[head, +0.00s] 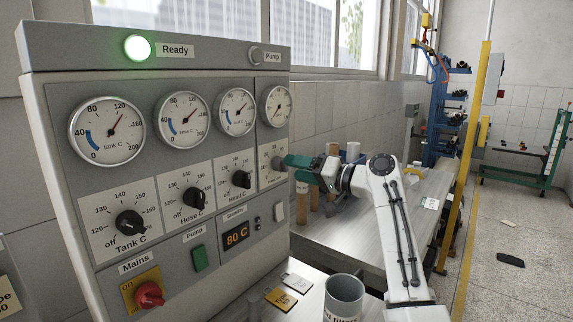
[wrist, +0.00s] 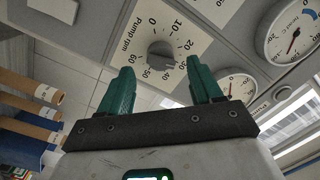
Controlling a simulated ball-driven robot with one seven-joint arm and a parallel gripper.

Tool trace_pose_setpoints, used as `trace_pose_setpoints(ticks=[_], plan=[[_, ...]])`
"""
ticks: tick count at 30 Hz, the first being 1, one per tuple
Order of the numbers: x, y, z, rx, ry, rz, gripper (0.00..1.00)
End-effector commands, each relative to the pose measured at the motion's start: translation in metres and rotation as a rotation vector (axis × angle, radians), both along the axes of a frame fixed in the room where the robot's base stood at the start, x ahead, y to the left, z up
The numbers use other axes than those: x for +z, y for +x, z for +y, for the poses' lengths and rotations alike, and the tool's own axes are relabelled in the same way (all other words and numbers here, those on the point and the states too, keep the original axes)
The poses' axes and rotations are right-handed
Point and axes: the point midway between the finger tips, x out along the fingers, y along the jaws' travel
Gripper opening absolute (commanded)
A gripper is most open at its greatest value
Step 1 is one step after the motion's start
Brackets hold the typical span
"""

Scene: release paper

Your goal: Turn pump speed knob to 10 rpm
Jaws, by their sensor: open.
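The pump speed knob (wrist: 161,54) is a grey round knob on a white plate marked "Pump rpm" (wrist: 133,38), with numbers around it. Its pointer direction is hard to make out. In the head view the same knob (head: 277,163) sits at the right end of the knob row, partly covered by my gripper (head: 291,163). My gripper has green fingers and is open; in the wrist view (wrist: 163,74) the fingers stand apart, one on either side of the knob in the picture. Whether they touch the knob cannot be told.
Other black knobs, Tank C (head: 130,223), Hose C (head: 194,198) and another (head: 241,179), line the panel left of my gripper. A red mains switch (head: 149,294) is below. A grey mug (head: 344,293) stands on the bench near my arm. Brown cylinders (head: 302,203) stand behind my gripper.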

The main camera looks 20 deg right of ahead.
Motion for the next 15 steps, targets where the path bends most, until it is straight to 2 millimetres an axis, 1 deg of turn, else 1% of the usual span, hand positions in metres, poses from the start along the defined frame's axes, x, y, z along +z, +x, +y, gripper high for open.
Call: trace_pose_setpoints(ticks=[1,3,6,10,15], plan=[[0.002,0.007,0.006,0.001,0.001,0.003,0.65],[0.002,0.014,0.013,0.001,0.0,0.002,0.65],[0.001,0.022,0.02,0.001,0.0,0.002,0.65],[0.0,0.028,0.024,-0.001,0.0,0.001,0.65],[-0.001,0.03,0.026,-0.001,0.0,0.001,0.65]])
